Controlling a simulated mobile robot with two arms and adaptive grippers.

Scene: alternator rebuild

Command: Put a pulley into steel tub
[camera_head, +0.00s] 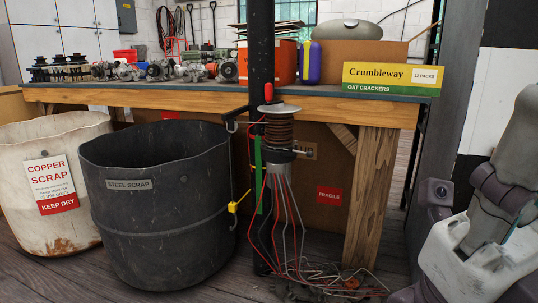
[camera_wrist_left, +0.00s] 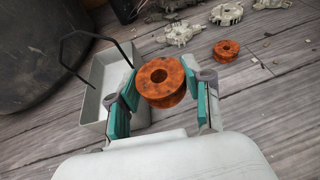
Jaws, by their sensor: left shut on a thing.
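A rusty orange pulley (camera_wrist_left: 160,80) is held between the teal-padded fingers of my left gripper (camera_wrist_left: 163,92) in the left wrist view, with its bore facing the camera. The left gripper is not seen in the head view. The steel tub (camera_head: 155,215), dark grey with a "STEEL SCRAP" label, stands on the floor left of centre in the head view; its inside bottom is hidden. A dark rounded wall at the upper left of the wrist view (camera_wrist_left: 45,50) looks like this tub, apart from the pulley.
Another rusty pulley (camera_wrist_left: 227,50) and several grey castings lie on the plank floor. A grey tray (camera_wrist_left: 95,90) with a black wire handle lies beside the left gripper. A whitish copper scrap tub (camera_head: 55,165), a workbench (camera_head: 340,110) and a rack of wires (camera_head: 285,190) flank the steel tub.

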